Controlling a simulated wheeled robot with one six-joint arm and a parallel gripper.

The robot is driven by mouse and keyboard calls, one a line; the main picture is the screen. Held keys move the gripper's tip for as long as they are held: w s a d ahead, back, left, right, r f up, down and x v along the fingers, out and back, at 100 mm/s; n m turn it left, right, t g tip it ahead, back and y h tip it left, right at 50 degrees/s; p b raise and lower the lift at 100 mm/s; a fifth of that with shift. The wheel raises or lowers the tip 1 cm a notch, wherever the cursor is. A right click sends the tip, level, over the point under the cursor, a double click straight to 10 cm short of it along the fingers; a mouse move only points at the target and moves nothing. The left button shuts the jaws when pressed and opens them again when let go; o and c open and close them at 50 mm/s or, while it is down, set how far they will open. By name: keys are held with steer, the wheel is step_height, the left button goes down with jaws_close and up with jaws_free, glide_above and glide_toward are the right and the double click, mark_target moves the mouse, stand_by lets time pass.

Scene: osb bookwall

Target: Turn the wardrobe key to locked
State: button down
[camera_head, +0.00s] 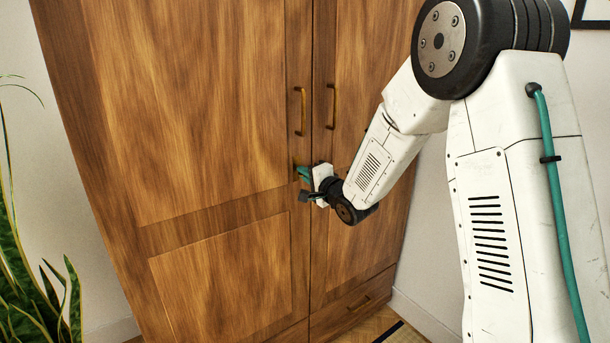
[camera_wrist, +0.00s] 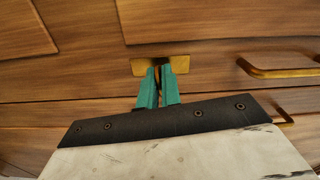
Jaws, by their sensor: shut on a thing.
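The wooden wardrobe (camera_head: 190,120) stands ahead of me with its doors closed. A brass lock plate (camera_wrist: 160,65) sits on the door's edge strip in the wrist view, below the door handles as the head view shows. My gripper (camera_head: 301,174) is at the lock plate, and its teal fingers (camera_wrist: 158,74) are close together there. They are shut on the key, of which almost nothing shows between the fingertips. Whether the key stands upright or turned cannot be told.
Two brass handles (camera_head: 299,111) (camera_head: 331,106) rise just above my gripper; one shows close by in the wrist view (camera_wrist: 275,72). A drawer (camera_head: 352,306) is at the bottom right. A leafy plant (camera_head: 40,300) stands at the left.

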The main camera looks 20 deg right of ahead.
steer(key=shift+m, duration=0.8)
steer(key=c, duration=1.6)
jaws_free()
steer(key=shift+c, duration=0.2)
steer(key=v, duration=0.8)
